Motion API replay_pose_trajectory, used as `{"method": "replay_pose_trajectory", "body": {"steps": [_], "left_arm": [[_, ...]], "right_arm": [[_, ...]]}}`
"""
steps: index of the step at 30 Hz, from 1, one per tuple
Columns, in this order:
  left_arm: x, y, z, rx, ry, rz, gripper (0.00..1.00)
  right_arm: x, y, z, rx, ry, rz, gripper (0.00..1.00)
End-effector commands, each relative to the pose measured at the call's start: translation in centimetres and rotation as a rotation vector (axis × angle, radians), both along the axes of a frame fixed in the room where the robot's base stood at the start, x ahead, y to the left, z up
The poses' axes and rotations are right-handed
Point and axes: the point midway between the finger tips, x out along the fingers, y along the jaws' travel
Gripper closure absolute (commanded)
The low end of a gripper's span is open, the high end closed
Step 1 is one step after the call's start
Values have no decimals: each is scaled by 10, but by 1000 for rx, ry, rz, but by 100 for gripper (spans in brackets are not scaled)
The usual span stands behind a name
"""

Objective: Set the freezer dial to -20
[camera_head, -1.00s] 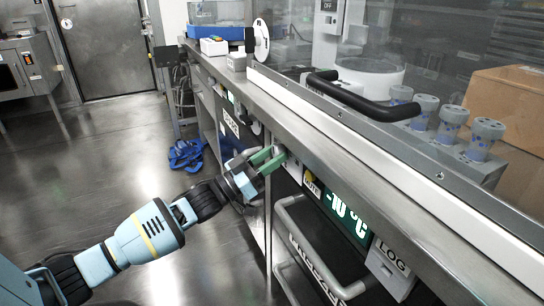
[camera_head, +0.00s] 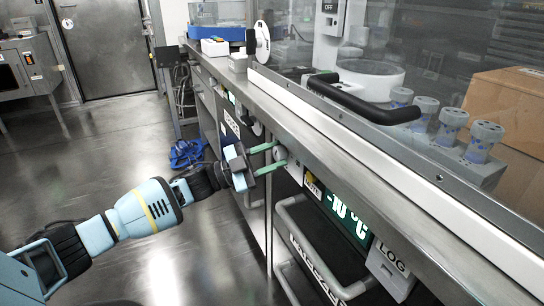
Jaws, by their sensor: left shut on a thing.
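The freezer (camera_head: 318,268) is built in under the bench on the right, with its name along the front. Its green-lit display (camera_head: 346,216) reads -10 °C. The dial (camera_head: 281,153) is a small pale knob on the panel below the bench edge, left of the display, and is partly hidden by my fingers. My left gripper (camera_head: 276,157) reaches it from the left, with its two green fingers one above the other, shut on the dial. My right gripper is not in view.
The steel bench edge (camera_head: 330,145) runs just above my left gripper. A glass sash with a black handle (camera_head: 350,98) stands above it. The floor at left is clear apart from blue cables (camera_head: 186,153).

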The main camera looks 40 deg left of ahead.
Motion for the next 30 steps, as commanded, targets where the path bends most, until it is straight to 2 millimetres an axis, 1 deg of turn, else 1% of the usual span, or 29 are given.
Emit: {"method": "replay_pose_trajectory", "body": {"steps": [6,18,19,23,24,30], "left_arm": [[0,0,-1,38,-13,0,87],[0,0,-1,43,-15,0,87],[0,0,-1,42,-15,1,63],[0,0,-1,41,-15,0,46],[0,0,-1,41,-15,0,43],[0,0,0,41,-16,0,43]], "right_arm": [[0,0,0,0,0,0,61],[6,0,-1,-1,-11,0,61],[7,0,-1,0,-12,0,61],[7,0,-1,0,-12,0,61],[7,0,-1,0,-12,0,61],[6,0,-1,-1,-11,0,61]]}}
